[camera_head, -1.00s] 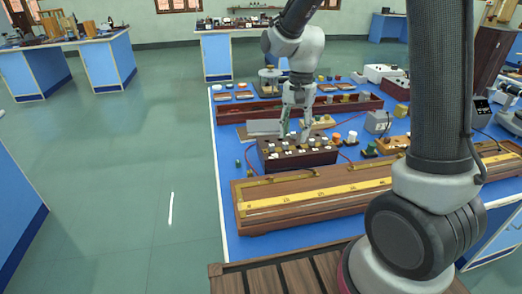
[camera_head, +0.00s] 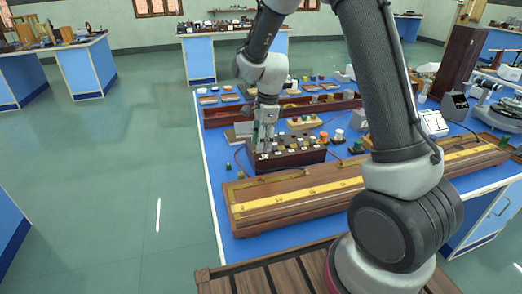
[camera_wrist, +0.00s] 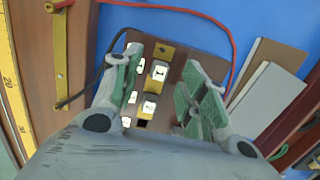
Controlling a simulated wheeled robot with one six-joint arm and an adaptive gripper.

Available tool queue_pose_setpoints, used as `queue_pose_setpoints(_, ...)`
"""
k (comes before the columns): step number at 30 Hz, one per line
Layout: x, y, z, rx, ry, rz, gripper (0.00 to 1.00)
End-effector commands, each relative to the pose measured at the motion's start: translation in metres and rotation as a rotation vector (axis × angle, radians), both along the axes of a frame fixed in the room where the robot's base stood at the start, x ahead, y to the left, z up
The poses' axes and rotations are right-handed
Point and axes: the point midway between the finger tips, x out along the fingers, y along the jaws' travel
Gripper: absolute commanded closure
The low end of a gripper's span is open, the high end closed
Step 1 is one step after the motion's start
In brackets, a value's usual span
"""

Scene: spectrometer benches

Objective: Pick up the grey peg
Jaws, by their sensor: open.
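A dark brown peg box (camera_head: 297,158) stands on the blue bench, with rows of small white-labelled pegs on top. In the wrist view the box (camera_wrist: 188,46) lies under my gripper (camera_wrist: 163,66). My gripper (camera_head: 262,142) is open and empty, its fingers pointing down at the left end of the box. Between the fingers are two pieces with labels reading 1 (camera_wrist: 160,72) and 2 (camera_wrist: 150,105). A small dark square opening (camera_wrist: 141,124) shows below the 2. I cannot tell which piece is the grey peg; the fingers hide part of the rows.
A long wooden board with a yellow scale (camera_head: 300,200) lies in front of the box. A red wire (camera_wrist: 232,40) and a dark wire (camera_wrist: 88,88) run beside the box. Flat grey and brown slabs (camera_wrist: 265,98) lie to the right in the wrist view. A long brown tray (camera_head: 225,118) is behind.

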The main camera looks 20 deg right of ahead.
Motion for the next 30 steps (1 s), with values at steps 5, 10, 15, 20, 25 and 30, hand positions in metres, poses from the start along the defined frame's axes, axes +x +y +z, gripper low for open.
queue_pose_setpoints(5,0.0,0.002,-0.012,0.001,-0.001,0.001,0.57)
queue_pose_setpoints(10,0.0,0.002,-0.011,0.001,-0.002,0.001,0.57)
queue_pose_setpoints(15,0.0,0.002,-0.011,0.001,-0.002,0.001,0.88)
queue_pose_setpoints(20,0.0,0.002,-0.011,0.001,-0.002,0.002,0.99)
queue_pose_setpoints(25,0.0,0.002,-0.011,0.001,-0.002,0.002,0.99)
queue_pose_setpoints(30,0.001,0.002,0.003,0.002,-0.006,0.001,0.99)
